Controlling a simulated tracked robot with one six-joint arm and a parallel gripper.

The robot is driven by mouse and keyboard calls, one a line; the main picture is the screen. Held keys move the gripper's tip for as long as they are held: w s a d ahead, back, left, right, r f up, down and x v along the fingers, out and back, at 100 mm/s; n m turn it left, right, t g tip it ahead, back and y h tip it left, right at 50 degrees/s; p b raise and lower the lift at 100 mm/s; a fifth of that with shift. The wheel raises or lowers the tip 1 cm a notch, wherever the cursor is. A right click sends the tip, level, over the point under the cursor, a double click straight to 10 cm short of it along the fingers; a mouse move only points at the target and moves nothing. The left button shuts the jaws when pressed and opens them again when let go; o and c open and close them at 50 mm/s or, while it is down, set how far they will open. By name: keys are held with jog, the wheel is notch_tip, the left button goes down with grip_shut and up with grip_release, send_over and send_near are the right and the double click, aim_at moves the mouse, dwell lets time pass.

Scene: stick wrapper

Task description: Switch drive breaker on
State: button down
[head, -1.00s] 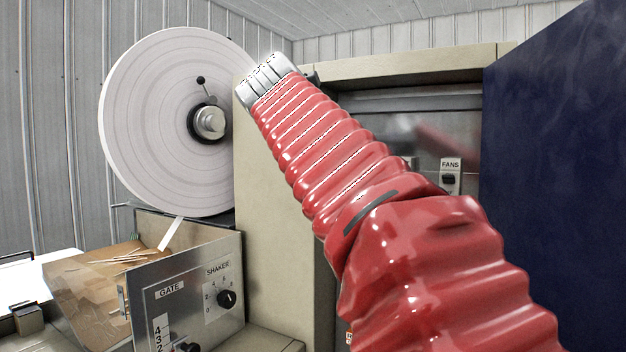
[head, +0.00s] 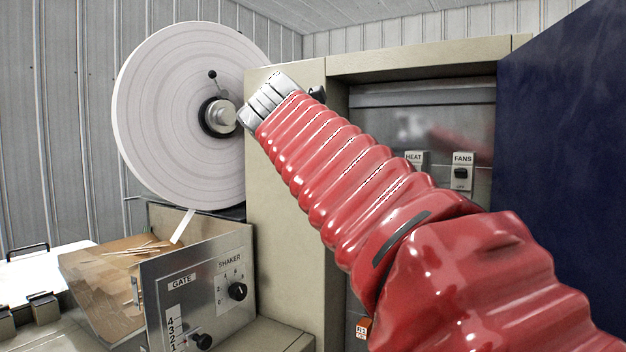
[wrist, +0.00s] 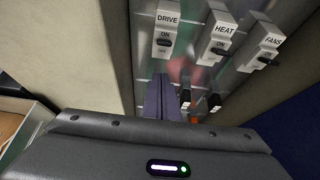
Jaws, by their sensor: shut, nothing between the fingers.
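The drive breaker (wrist: 166,36) is a pale block labelled DRIVE, ON and OFF, with a small dark lever, on the metal panel at top middle of the wrist view. Its lever position is too small to tell for sure. My gripper (wrist: 160,80) shows as two dark fingers pressed together and empty, just below the drive breaker in the picture and apparently apart from it. In the head view my red-sleeved arm crosses the cabinet; the fingers and the drive breaker are hidden there.
The heat breaker (wrist: 219,44) and fans breaker (wrist: 264,50) sit right of drive. Dark switches (wrist: 213,101) lie lower on the panel. The beige cabinet wall (wrist: 75,55) is close on the left. A blue door (head: 560,170) stands open at right. A paper reel (head: 165,110) is left.

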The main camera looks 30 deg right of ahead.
jog(key=s+a+r, duration=0.3)
jog(key=a+r, duration=0.3)
jog(key=r, duration=0.1)
jog(key=shift+s, duration=0.2)
jog(key=shift+r, duration=0.1)
dwell(0.5)
jog(key=w+a+f+m+y, duration=0.1)
jog(key=a+f+m+y, duration=0.15)
jog(key=f+m, duration=0.35)
jog(key=w+a+f+m+t+y, duration=0.1)
jog(key=w+a+f+m+y, duration=0.2)
jog(key=f, duration=0.6)
jog(key=a+f+m+y, duration=0.1)
jog(key=a+f+m, duration=0.35)
jog(key=f, duration=0.25)
jog(key=s+a+f+m+y, duration=0.2)
jog(key=s+f+m, duration=0.3)
jog(key=s+f, duration=0.4)
jog(key=s+a+f+m+g+y, duration=0.1)
jog(key=s+a+f+m, duration=0.3)
jog(key=s+f, duration=0.5)
notch_tip(320, 180, down, 7)
jog(key=shift+s+a+r+m+y, duration=0.15)
jog(key=shift+a+m+y, duration=0.25)
jog(key=shift+m+y, duration=0.3)
